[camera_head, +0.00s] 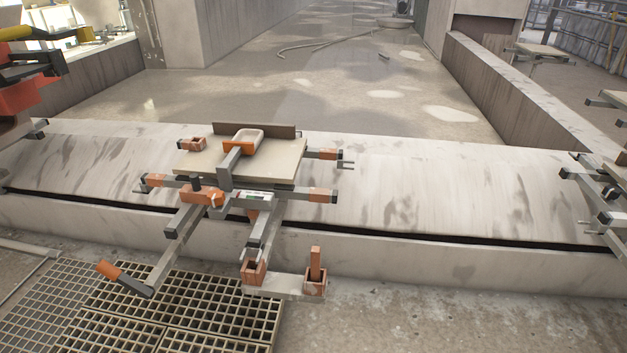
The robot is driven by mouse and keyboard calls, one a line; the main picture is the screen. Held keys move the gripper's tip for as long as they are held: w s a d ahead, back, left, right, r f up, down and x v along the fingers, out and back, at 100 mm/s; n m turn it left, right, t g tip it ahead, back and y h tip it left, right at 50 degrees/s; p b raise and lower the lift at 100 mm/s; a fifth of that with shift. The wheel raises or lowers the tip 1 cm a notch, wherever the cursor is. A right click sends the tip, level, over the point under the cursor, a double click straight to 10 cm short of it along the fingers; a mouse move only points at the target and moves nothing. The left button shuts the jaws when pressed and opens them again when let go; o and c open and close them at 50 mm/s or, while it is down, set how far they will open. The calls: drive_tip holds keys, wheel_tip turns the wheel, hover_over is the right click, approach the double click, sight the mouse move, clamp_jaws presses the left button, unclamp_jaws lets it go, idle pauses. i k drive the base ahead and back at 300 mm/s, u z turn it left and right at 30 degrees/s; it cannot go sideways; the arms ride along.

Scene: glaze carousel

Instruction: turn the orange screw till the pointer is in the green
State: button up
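A fixture with a pale square board (275,163) stands at the middle of the view, on grey metal arms with orange clamps. An orange part with a dark upright knob (198,188) sits at its front left; it may be the orange screw, but I cannot tell for sure. Just right of it is a small white scale strip (254,195) with a little green on it. The pointer is too small to make out, so I cannot tell where it stands. I cannot make out my gripper in this view.
A long pale ledge with a dark slot (420,236) runs behind and beside the fixture. A floor grating (190,310) lies at the front left. A red, black and yellow assembly (30,80) fills the upper left edge. Similar metal arms (600,200) stand at the right edge.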

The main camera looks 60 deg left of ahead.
sight(217, 197)
drive_tip(key=z, duration=0.55)
drive_tip(key=k, duration=0.9)
drive_tip(key=u, duration=1.65)
drive_tip(key=i, duration=0.5)
drive_tip(key=z, duration=0.05)
